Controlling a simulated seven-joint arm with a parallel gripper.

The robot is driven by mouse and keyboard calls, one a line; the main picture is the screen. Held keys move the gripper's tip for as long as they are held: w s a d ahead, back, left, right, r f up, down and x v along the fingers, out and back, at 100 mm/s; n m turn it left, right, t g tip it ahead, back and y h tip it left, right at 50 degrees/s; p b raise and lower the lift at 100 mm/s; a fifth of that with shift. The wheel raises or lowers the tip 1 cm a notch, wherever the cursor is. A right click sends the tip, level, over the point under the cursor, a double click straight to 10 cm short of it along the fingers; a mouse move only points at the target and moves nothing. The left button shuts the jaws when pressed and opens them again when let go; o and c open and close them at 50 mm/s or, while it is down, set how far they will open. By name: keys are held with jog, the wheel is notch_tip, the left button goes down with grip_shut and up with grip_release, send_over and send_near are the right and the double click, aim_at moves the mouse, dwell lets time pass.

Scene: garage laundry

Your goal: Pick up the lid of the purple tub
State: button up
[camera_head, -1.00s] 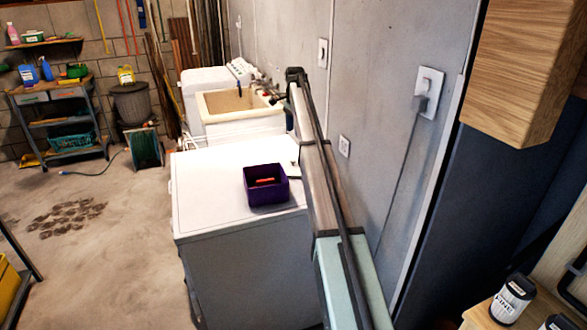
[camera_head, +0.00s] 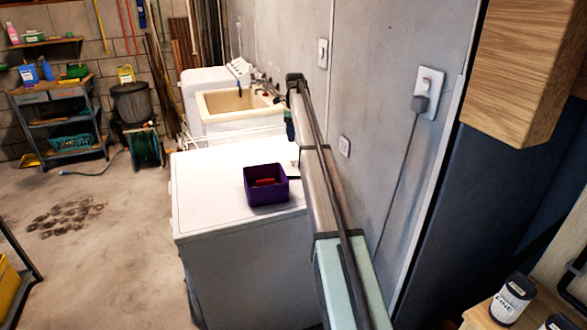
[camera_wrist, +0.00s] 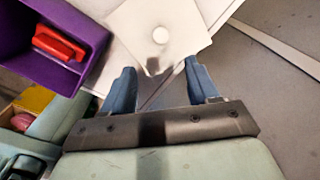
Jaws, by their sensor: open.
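The purple tub (camera_head: 266,187) stands open on the white appliance top, with a red object (camera_head: 265,182) inside. The tub (camera_wrist: 45,40) also shows at the upper left of the wrist view, the red object (camera_wrist: 58,43) in it. In the head view my arm largely hides the lid and gripper.
The white appliance top (camera_head: 205,195) is clear left of the tub. A grey wall (camera_head: 395,60) with sockets runs close along the right of my arm. A sink (camera_head: 232,100) stands behind the appliance. Part of another container with coloured things shows at the wrist view's lower left.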

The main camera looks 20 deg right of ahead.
send_over(294, 160)
notch_tip(294, 160, down, 6)
jog(key=shift+s+f, duration=0.1)
jog(key=shift+w+f, duration=0.15)
jog(key=shift+f, duration=1.25)
jog(key=shift+w+f, duration=0.15)
jog(key=shift+f, duration=1.2)
grip_shut()
jog(key=shift+r, duration=0.15)
